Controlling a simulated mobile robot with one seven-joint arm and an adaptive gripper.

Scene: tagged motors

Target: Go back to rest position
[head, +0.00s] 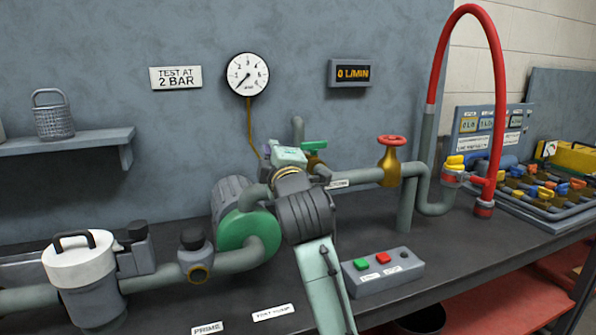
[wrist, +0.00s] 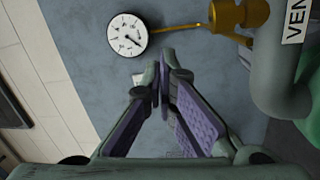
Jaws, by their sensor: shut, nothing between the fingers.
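My arm (head: 318,260) rises from the bottom middle of the head view, in front of the pump and pipes. My gripper shows in the wrist view (wrist: 164,85) with its two purple-padded fingers brought together at the tips and nothing between them. In the head view the gripper end is partly hidden behind my own wrist, near the green-handled valve (head: 314,146). In the wrist view a yellow brass fitting (wrist: 238,14) and a grey pipe (wrist: 285,60) labelled "VEN..." lie to the right of the fingers, apart from them.
A pressure gauge (head: 247,74) is on the wall. A green-faced pump (head: 245,232) stands left of my arm. A button box (head: 383,272) sits close on the right. A red-wheeled valve (head: 391,160) and red hose (head: 498,90) stand further right. Bench front is partly clear.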

